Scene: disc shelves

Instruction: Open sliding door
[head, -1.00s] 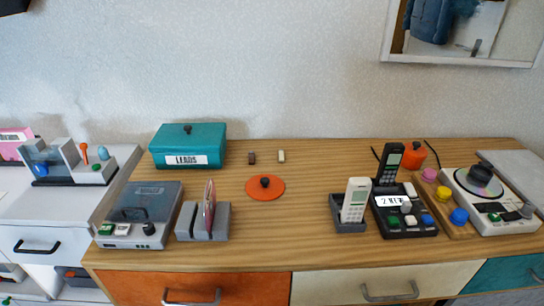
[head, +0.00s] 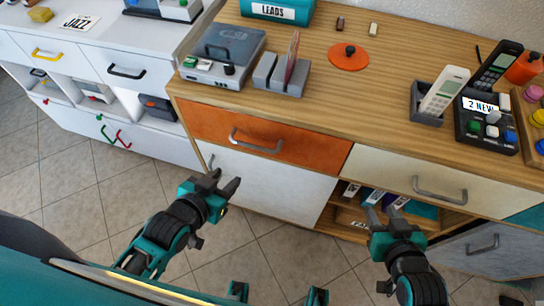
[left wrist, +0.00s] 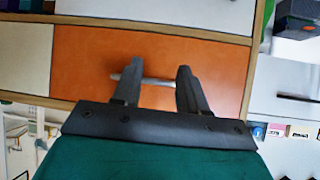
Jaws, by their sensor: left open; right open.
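The white sliding door (head: 270,187) is a flat panel in the wooden cabinet, below the orange drawer. A small upright grey handle (head: 211,160) shows at its left edge. Right of the door the lower compartment (head: 345,218) is uncovered. My left gripper (head: 225,181) is open and empty in front of the door's left part, close to that handle; I cannot tell whether they touch. In the left wrist view, the open fingers (left wrist: 155,75) overlap the orange drawer's bar, and the white panel (left wrist: 170,12) is at the top. My right gripper (head: 383,213) is open in front of the uncovered compartment.
The orange drawer (head: 200,121) and cream drawer (head: 375,174) have bar handles that stick out. Several binders (head: 372,196) stand in the compartment. A white cabinet (head: 70,115) is on the left. The tiled floor (head: 75,200) in front is clear.

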